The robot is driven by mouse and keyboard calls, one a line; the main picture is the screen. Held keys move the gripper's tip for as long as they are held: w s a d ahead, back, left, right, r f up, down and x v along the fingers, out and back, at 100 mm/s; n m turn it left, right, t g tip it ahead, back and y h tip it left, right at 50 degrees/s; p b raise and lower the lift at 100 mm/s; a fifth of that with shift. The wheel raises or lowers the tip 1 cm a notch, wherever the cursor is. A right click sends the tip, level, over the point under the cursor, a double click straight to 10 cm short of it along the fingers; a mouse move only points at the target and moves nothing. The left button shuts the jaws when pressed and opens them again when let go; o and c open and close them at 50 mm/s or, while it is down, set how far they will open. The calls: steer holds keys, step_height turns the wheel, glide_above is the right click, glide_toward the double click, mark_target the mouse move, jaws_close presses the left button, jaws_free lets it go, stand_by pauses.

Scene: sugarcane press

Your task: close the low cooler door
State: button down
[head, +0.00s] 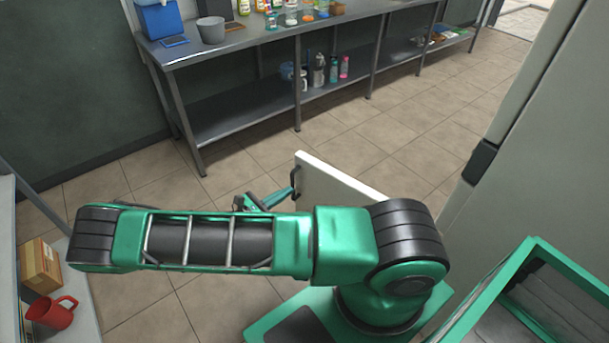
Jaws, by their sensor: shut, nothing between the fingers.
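The low cooler door (335,184) is a white panel standing upright and swung open, seen from above near the middle of the head view. A dark handle (296,180) sits at its left edge. My arm hides its lower part and its hinge side. My gripper (286,194) is shut and empty, with its teal fingers pointing at the door's left edge beside the handle. I cannot tell whether the fingertips touch the handle or the door. The cooler's body is hidden.
A long metal table (260,38) with bottles, a grey pot (211,30) and a blue box (159,18) stands at the back. A shelf at left holds a red mug (52,312) and a carton (40,267). A tall pale panel with a dark handle (481,161) rises at right. Tiled floor (330,125) between is clear.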

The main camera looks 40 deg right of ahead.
steer(key=f+n+t, duration=0.2)
glide_toward(312, 168)
steer(key=shift+n+h, duration=0.3)
steer(key=shift+h, duration=0.1)
steer(key=x, duration=0.6)
steer(key=shift+d+f, duration=0.2)
steer(key=shift+f, duration=0.1)
